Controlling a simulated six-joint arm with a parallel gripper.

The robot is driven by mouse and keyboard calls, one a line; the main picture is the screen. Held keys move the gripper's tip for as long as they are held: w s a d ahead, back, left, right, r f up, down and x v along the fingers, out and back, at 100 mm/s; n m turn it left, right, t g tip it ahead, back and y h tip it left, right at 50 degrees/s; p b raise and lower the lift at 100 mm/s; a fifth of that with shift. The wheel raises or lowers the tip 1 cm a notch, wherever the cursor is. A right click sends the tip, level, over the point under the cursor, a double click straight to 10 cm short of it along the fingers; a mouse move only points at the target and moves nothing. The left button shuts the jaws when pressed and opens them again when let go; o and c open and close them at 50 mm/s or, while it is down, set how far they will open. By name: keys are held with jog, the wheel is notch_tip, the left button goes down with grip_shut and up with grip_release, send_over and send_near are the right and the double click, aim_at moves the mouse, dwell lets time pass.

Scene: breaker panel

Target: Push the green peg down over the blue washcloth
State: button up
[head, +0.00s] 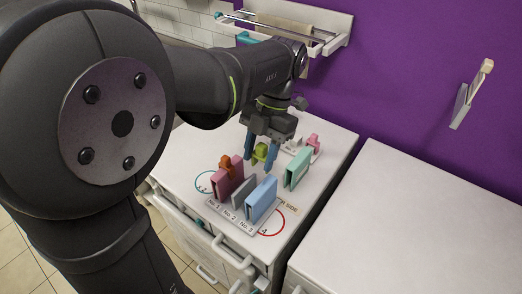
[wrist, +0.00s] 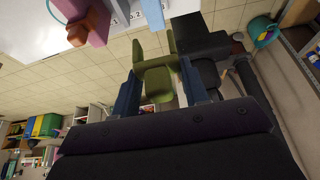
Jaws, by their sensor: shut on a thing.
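The green peg (head: 260,152) is between the blue fingertips of my gripper (head: 260,155), above the white cabinet top. In the wrist view the green peg (wrist: 159,78) sits between the two fingers of my gripper (wrist: 158,92), its prongs pointing away from the palm. The gripper is shut on it. The blue washcloth (head: 261,200) stands upright as a folded slab at the No. 3 place of a labelled strip, nearer the front edge. The peg is behind it, up and apart from it in the head view.
A maroon cloth (head: 228,180) with an orange peg (head: 226,164) on it and a grey slab (head: 243,191) stand left of the blue washcloth. A mint slab (head: 297,171) stands to the right. A pink peg (head: 313,142) is at the back. A rail shelf (head: 290,28) hangs on the wall.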

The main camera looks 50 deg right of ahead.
jog(key=shift+f, duration=0.1)
send_over(258, 193)
jog(key=d, duration=0.1)
jog(key=shift+f, duration=3.4)
jog(key=shift+f, duration=2.25)
jog(key=o, duration=1.1)
jog(key=v, duration=1.7)
jog(key=shift+r, duration=0.2)
jog(key=shift+w, duration=0.1)
